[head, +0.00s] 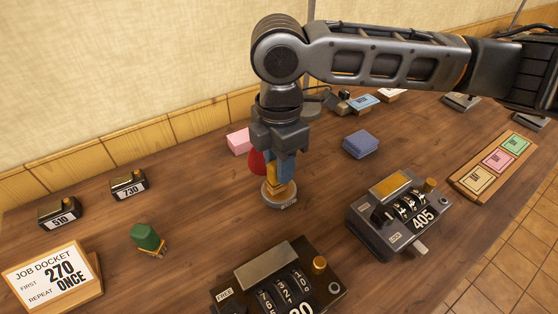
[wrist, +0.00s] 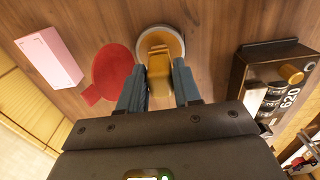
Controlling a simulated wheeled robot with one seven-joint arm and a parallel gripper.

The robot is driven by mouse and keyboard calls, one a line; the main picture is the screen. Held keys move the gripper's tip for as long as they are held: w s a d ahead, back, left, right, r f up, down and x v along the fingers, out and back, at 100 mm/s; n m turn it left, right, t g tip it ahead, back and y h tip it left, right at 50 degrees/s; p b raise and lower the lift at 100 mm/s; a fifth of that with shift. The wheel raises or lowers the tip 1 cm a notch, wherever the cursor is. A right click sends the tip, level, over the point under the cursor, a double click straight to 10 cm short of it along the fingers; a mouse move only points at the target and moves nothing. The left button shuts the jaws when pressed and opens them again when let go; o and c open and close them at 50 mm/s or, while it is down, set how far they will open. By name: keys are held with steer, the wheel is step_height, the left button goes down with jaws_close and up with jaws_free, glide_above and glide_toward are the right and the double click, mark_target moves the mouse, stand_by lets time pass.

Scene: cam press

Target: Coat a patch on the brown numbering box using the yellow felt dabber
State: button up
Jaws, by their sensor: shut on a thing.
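My gripper (head: 279,178) points down near the middle of the table, its blue fingers shut on the yellow felt dabber (head: 271,188). The dabber also shows between the fingers in the wrist view (wrist: 159,75). Its lower end is at a round, grey-rimmed pot (head: 281,203); I cannot tell whether it touches the inside. A greyer numbering box (head: 371,236) reading 405 stands farther right.
A red piece (head: 256,163) and a pink block (head: 239,142) are close behind my gripper. A green-topped dabber (head: 146,237) stands left. A job docket (head: 47,275) reads 270, ONCE. A blue block (head: 360,144) and a card tray (head: 475,196) are right. Table between pot and boxes is clear.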

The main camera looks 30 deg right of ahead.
steer(key=shift+r+p, duration=3.15)
steer(key=shift+r, duration=0.4)
steer(key=shift+f, duration=0.1)
